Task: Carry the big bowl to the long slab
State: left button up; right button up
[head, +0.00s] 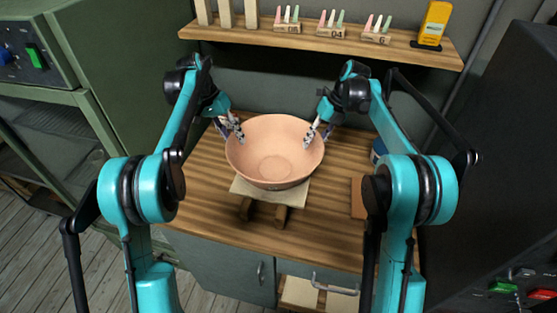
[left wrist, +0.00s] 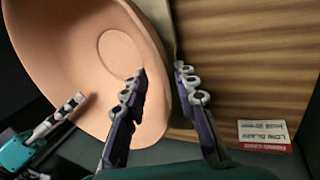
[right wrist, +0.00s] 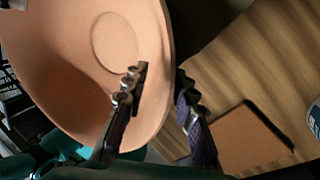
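The big bowl (head: 274,165) is a wide pinkish clay bowl, upright, in the middle of the head view. A pale slab (head: 250,193) on dark wooden supports lies under it; whether the bowl rests on it or hangs just above is hidden. My left gripper (head: 234,130) is at the bowl's left rim, one finger inside and one outside; both fingers show in the left wrist view (left wrist: 160,90). My right gripper (head: 317,131) straddles the right rim the same way, as in the right wrist view (right wrist: 160,90). Both appear closed on the wall.
A brown board (head: 357,198) lies on the wooden worktop (head: 325,228) at the right, near a blue-labelled jar (head: 378,150). A shelf (head: 330,42) with test pieces and a yellow device (head: 434,22) runs behind. A red-and-white label (left wrist: 264,135) lies on the worktop.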

jog(key=shift+d+r, duration=0.1)
jog(key=v, duration=0.7)
pick_arm(q)
jog(key=s+v, duration=0.1)
jog(key=v, duration=0.6)
jog(key=shift+w+r, duration=0.4)
jog(key=shift+w, duration=0.15)
pick_arm(e)
jog(key=shift+r, duration=0.1)
pick_arm(q)
jog(key=shift+a, duration=0.1)
